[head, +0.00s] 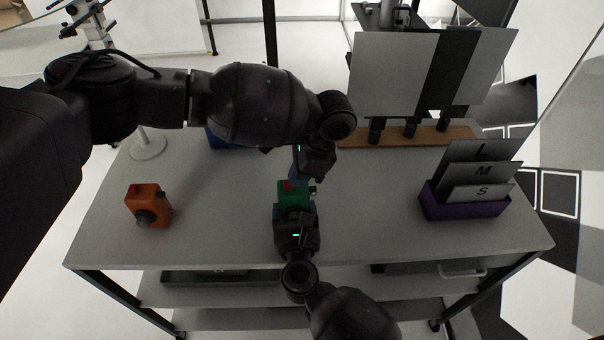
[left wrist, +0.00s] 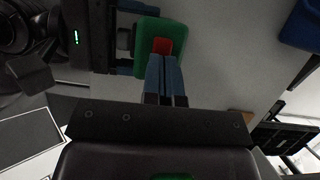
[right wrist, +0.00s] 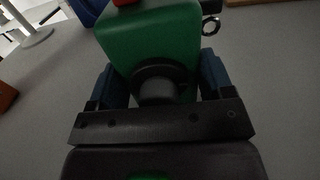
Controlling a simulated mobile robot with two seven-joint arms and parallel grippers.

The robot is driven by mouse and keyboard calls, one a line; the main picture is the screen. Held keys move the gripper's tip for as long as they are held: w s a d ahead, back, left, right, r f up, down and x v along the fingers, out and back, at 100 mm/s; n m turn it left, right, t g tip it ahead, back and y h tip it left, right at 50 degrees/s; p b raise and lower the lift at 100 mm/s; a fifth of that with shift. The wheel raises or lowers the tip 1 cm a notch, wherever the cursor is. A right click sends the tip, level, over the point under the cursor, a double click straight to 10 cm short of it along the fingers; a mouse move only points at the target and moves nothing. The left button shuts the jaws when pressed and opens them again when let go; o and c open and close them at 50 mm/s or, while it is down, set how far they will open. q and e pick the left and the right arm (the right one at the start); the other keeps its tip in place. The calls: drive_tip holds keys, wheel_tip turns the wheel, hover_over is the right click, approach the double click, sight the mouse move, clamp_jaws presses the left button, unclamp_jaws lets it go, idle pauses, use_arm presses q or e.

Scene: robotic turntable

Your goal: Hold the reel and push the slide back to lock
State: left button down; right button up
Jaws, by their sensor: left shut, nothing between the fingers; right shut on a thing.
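A green reel (head: 293,196) with a red slide (head: 288,186) on its top stands at the middle of the table. It also shows in the left wrist view, where the green body (left wrist: 147,62) and red slide (left wrist: 162,46) lie at the fingertips. My right gripper (head: 296,222) is shut on the green reel from the near side, its blue fingers on both sides of the body (right wrist: 155,40) around a black round knob (right wrist: 158,82). My left gripper (head: 299,178) is shut and empty, its blue fingertips at the red slide. Whether they touch it, I cannot tell.
An orange reel (head: 149,205) stands on the left of the table (head: 370,220). A purple holder (head: 462,205) with cards marked L, M and S is at the right. A wooden rack with panels (head: 433,137) stands at the back. A blue object (head: 222,139) is behind my left arm.

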use_arm(q)
drive_tip(key=shift+d, duration=0.1)
drive_tip(key=d, duration=0.4)
drive_tip(key=shift+d, duration=0.1)
drive_tip(key=v, duration=1)
drive_tip(key=shift+a, duration=0.2)
drive_tip(key=shift+w, duration=0.1)
use_arm(e)
drive_tip(key=o, duration=1)
